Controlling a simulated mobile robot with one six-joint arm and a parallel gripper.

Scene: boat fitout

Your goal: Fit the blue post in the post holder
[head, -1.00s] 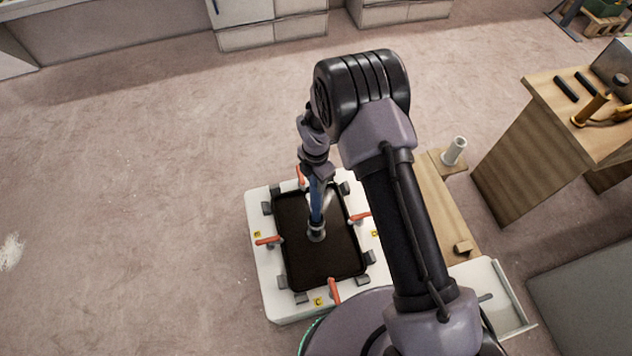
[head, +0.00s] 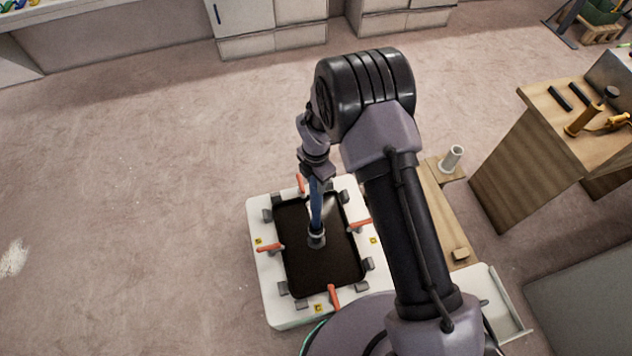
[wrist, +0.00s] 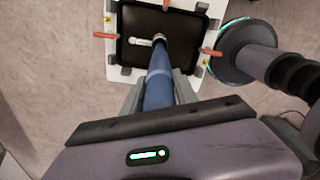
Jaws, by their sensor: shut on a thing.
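My gripper (wrist: 160,100) is shut on the blue post (wrist: 160,78). In the head view the blue post (head: 316,207) hangs down, nearly upright, over the dark recess of the white tray (head: 262,285). A grey collar (head: 316,239) shows at its lower end. I cannot tell whether the collar belongs to the post or to the tray, or whether it touches the recess floor. An upright, pale, open tube (head: 452,158) on a wooden board to the right looks like the post holder; it is apart from the post.
Orange-handled clamps (head: 271,248) and grey blocks ring the recess. A pale elongated shape (wrist: 138,42) shows beside the post's end, perhaps a reflection. A small wooden block (head: 460,254) sits on the board. A wooden bench (head: 520,165) with tools stands right. The floor at left is clear.

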